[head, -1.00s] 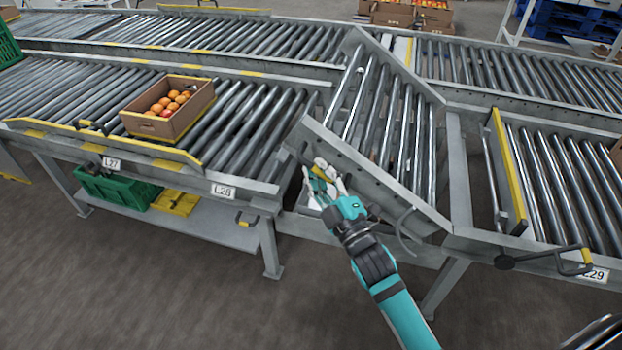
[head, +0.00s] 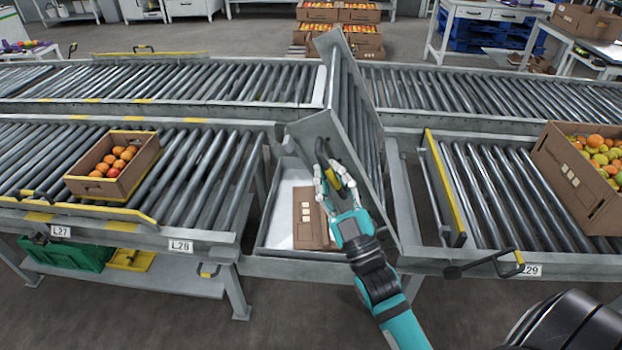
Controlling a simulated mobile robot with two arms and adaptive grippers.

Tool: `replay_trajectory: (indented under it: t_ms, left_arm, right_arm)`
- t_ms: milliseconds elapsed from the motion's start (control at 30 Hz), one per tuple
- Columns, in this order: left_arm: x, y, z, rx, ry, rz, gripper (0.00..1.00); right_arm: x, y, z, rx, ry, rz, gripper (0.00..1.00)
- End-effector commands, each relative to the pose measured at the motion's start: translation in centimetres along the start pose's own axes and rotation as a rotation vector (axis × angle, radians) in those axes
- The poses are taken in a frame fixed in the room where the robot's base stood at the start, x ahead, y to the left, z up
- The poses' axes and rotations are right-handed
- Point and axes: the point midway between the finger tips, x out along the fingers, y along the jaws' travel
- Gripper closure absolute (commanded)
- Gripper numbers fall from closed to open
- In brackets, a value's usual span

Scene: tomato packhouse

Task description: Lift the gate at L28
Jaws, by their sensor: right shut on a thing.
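The gate (head: 313,133) is a hinged roller section between the L28 label (head: 181,247) and the L29 label (head: 528,271). My right gripper (head: 330,184) is shut on the yellow-and-black handle on the gate's near plate; the fingers partly hide the handle. My left gripper is not in view.
Below the raised gate is an open gap with a pale tray (head: 277,212) and a brown cardboard piece (head: 307,217). A box of tomatoes (head: 138,168) sits on the left rollers. A larger box (head: 570,187) sits on the right ones.

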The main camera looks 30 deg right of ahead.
Motion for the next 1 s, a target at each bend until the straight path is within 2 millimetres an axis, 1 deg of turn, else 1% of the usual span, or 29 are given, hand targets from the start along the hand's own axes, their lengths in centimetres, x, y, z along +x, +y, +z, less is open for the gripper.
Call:
replay_trajectory:
  t_ms: [33, 200, 600, 633, 800, 833, 1000]
  left_arm:
    - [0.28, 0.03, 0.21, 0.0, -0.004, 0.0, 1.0]
    - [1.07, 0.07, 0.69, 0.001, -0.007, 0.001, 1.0]
    - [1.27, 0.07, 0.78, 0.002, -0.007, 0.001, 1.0]
    - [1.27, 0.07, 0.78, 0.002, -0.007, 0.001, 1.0]
    - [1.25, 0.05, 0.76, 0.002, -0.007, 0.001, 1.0]
    - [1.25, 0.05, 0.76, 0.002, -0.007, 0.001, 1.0]
    - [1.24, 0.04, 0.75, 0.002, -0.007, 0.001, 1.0]
  right_arm:
    - [0.02, 0.46, -0.15, 0.011, 0.001, 0.008, 1.0]
    - [-0.1, 1.27, -0.26, 0.032, 0.006, 0.026, 1.0]
    - [-0.19, 1.38, -0.2, 0.036, 0.005, 0.029, 1.0]
    - [-0.19, 1.37, -0.19, 0.036, 0.005, 0.029, 0.88]
    - [-0.19, 1.38, -0.2, 0.034, 0.005, 0.028, 0.66]
    - [-0.18, 1.38, -0.2, 0.034, 0.006, 0.028, 0.64]
    - [-0.17, 1.4, -0.22, 0.032, 0.006, 0.029, 0.64]
